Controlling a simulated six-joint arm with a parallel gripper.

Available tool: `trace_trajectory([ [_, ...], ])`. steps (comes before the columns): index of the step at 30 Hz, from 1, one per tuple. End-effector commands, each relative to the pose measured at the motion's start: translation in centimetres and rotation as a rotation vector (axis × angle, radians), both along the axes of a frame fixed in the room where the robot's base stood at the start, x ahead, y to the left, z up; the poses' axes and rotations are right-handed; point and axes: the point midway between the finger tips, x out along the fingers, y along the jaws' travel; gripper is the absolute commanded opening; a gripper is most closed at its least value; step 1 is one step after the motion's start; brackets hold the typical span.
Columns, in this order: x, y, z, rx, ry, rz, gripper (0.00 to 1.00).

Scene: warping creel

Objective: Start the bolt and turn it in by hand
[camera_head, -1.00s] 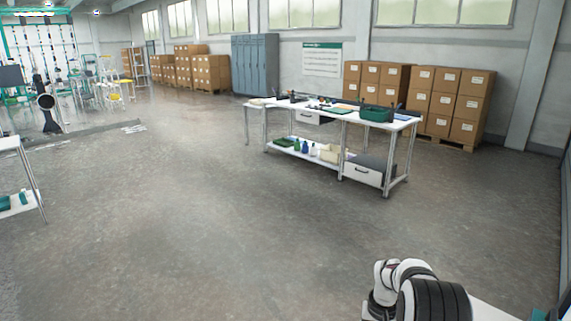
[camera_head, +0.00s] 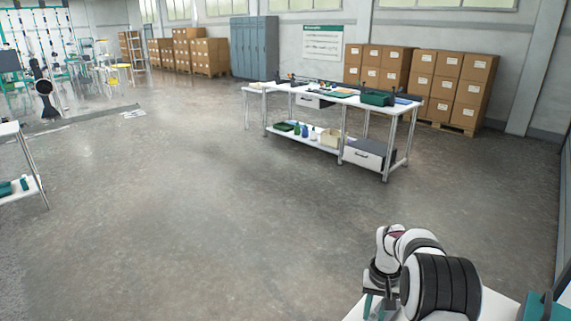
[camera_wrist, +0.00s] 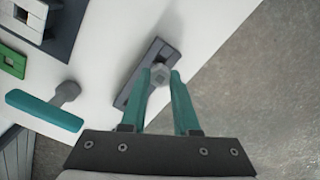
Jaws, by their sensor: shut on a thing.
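In the wrist view, my gripper (camera_wrist: 162,80) has its two teal fingers closed around a small grey bolt (camera_wrist: 160,72) with a hex head. The bolt lies in line with a dark grey slotted plate (camera_wrist: 131,91) on the white surface. I cannot tell whether the bolt's tip is in the plate's hole, because its shank is hidden. In the head view my gripper (camera_head: 373,303) points down at the lower right, over the edge of a white table (camera_head: 357,314); the bolt is not visible there.
In the wrist view, a teal-handled tool (camera_wrist: 45,110) with a grey head lies left of the plate. A green block (camera_wrist: 11,62) and a grey block (camera_wrist: 31,18) are at the upper left. The table edge runs along the right. A workbench (camera_head: 255,87) stands far off.

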Motion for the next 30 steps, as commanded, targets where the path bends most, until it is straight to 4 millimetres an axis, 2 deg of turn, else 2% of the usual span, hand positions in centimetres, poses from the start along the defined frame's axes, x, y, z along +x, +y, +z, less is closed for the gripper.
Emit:
trace_trajectory([
  [9, 0.0, 0.0, 0.4, 0.000, -0.001, 0.000, 0.00],
  [17, 0.0, 0.0, 4.0, -0.001, -0.002, 0.000, 0.00],
  [24, 0.0, -0.1, 4.4, 0.000, 0.000, -0.003, 0.00],
  [26, -0.2, -0.6, 4.4, 0.000, 0.000, -0.016, 0.00],
  [29, -1.1, -2.9, 4.8, 0.000, -0.001, -0.078, 0.00],
  [30, -1.7, -4.3, 5.0, 0.000, -0.001, -0.116, 0.00],
])
